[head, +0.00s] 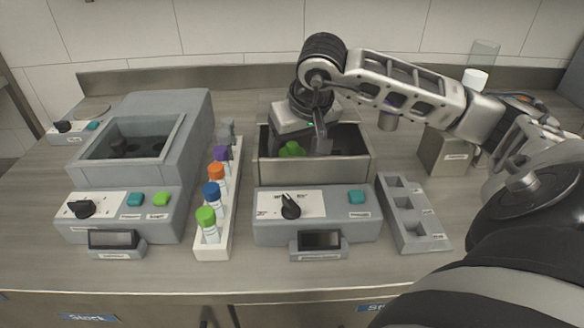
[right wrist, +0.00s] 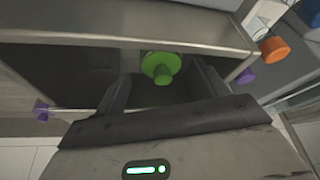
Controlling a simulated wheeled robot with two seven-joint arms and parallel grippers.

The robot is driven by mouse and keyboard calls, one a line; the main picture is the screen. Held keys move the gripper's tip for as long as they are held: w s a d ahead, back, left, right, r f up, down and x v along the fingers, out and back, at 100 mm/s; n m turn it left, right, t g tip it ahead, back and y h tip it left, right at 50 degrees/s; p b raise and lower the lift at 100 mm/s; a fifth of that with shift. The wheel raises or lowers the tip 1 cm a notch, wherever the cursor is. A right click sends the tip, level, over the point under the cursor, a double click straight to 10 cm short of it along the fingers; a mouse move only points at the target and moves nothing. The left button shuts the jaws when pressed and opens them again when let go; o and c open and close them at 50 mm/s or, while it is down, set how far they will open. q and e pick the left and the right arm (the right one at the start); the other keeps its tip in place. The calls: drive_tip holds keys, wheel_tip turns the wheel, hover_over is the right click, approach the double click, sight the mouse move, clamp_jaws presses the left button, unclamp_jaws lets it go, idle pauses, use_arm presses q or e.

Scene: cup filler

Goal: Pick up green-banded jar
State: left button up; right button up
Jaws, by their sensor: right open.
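A green-topped item, which I take for the green-banded jar (head: 292,149), sits in the open basin (head: 262,172) of the middle device. Only its green top shows; the body and any band are hidden. My right gripper (head: 318,138) reaches down into this basin from above, just right of the green top. In the right wrist view the green top (right wrist: 160,66) lies between and just beyond the spread fingers of my right gripper (right wrist: 162,88). The gripper is open and holds nothing. My left gripper is not in view.
A white rack (head: 228,240) of tubes with green, blue, orange and purple caps stands left of the basin. A larger grey device (head: 180,150) is further left. A grey slotted tray (head: 425,235) lies right. The basin walls surround my right gripper closely.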

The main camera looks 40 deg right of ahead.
drive_tip(key=shift+x, duration=1.45)
drive_tip(key=shift+a, duration=0.1)
drive_tip(key=c, duration=1.2)
drive_tip(key=shift+c, duration=1.2)
drive_tip(key=shift+r, duration=0.15)
